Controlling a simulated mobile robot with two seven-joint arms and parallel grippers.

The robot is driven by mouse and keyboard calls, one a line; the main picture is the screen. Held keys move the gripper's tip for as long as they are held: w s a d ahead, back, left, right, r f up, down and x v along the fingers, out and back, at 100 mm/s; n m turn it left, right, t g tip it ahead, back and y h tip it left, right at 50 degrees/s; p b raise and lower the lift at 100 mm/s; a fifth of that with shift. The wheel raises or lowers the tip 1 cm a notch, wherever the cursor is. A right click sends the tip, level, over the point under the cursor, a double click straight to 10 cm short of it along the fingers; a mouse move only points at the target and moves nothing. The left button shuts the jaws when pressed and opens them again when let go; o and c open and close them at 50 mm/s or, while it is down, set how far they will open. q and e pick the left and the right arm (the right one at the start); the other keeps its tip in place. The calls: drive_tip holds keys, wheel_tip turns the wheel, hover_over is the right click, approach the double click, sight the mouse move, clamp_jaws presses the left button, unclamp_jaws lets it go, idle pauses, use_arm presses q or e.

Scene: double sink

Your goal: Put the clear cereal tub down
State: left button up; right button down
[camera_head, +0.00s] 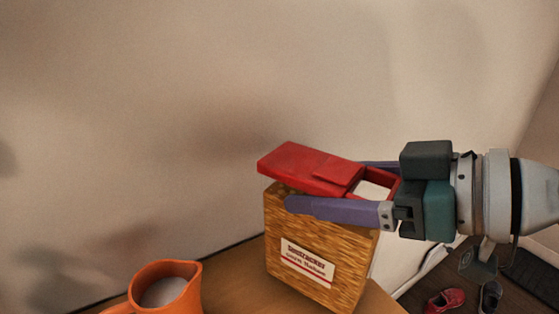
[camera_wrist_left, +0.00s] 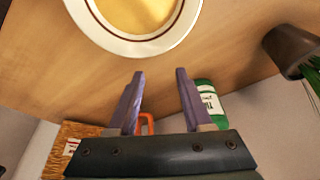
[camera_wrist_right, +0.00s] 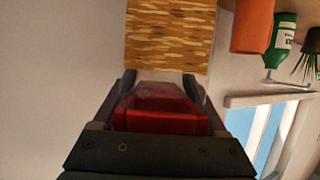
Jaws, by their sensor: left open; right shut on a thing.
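The cereal tub (camera_head: 315,245) has clear sides packed with golden-brown cereal, a white label and a red lid (camera_head: 310,168). It is upright at the right end of the wooden counter. Its lowest part is cut off, so I cannot tell whether it touches the counter. My right gripper (camera_head: 325,185) comes in from the right and is shut on the tub's top, just under the lid. The right wrist view shows the tub (camera_wrist_right: 168,35) between the fingers. My left gripper (camera_wrist_left: 158,75) is open and empty in the left wrist view, with the tub (camera_wrist_left: 70,145) at lower left.
An orange jug (camera_head: 170,285) stands left of the tub. The wooden counter (camera_wrist_left: 50,70) also holds a bowl of yellow food (camera_wrist_left: 138,40), a green bottle (camera_wrist_left: 208,100) and a dark plant pot (camera_wrist_left: 290,50). A wall rises behind. Shoes (camera_head: 445,301) lie on the floor at right.

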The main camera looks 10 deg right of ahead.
sight(387, 189)
use_arm(q)
drive_tip(key=shift+a, duration=0.1)
use_arm(e)
drive_tip(key=shift+f, duration=0.15)
use_arm(q)
drive_tip(key=shift+f, duration=0.15)
drive_tip(key=shift+f, duration=0.2)
use_arm(e)
drive_tip(key=shift+f, duration=0.2)
use_arm(q)
drive_tip(key=shift+r, duration=0.1)
use_arm(e)
unclamp_jaws()
use_arm(q)
drive_tip(key=shift+r, duration=0.15)
use_arm(e)
drive_tip(key=shift+r, duration=0.15)
use_arm(q)
drive_tip(key=shift+r, duration=0.1)
use_arm(e)
drive_tip(key=shift+s+d+r, duration=0.1)
drive_tip(key=shift+s+d, duration=0.05)
drive_tip(key=shift+d, duration=0.05)
use_arm(q)
drive_tip(key=shift+f, duration=0.25)
use_arm(e)
drive_tip(key=v, duration=0.5)
drive_tip(key=shift+s+d, duration=0.15)
drive_tip(key=shift+s, duration=0.1)
drive_tip(key=shift+v, duration=0.75)
